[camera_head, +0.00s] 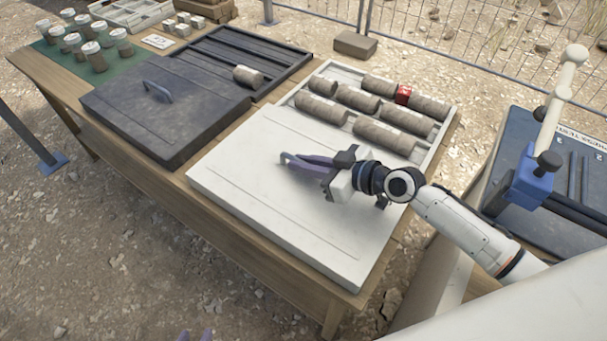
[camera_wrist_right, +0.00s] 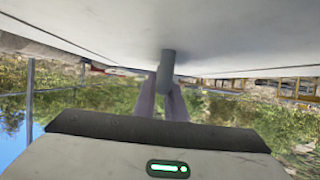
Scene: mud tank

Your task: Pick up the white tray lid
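The white tray lid (camera_head: 265,215) lies flat on the wooden table, in front of the white tray. A small grey handle (camera_head: 284,157) stands on it and shows in the right wrist view (camera_wrist_right: 167,66) between the fingers. My right gripper (camera_head: 303,163) reaches in from the right, low over the lid, its purple fingers close on both sides of the handle. They look shut on it, though contact is partly hidden. Only two purple fingertips of my left gripper (camera_head: 195,336) show at the bottom edge, apart and empty.
A dark lid (camera_head: 165,105) and dark tray (camera_head: 300,62) lie left. Sample jars (camera_head: 95,55) stand further left. A blue clamp stand (camera_head: 530,185) is at right.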

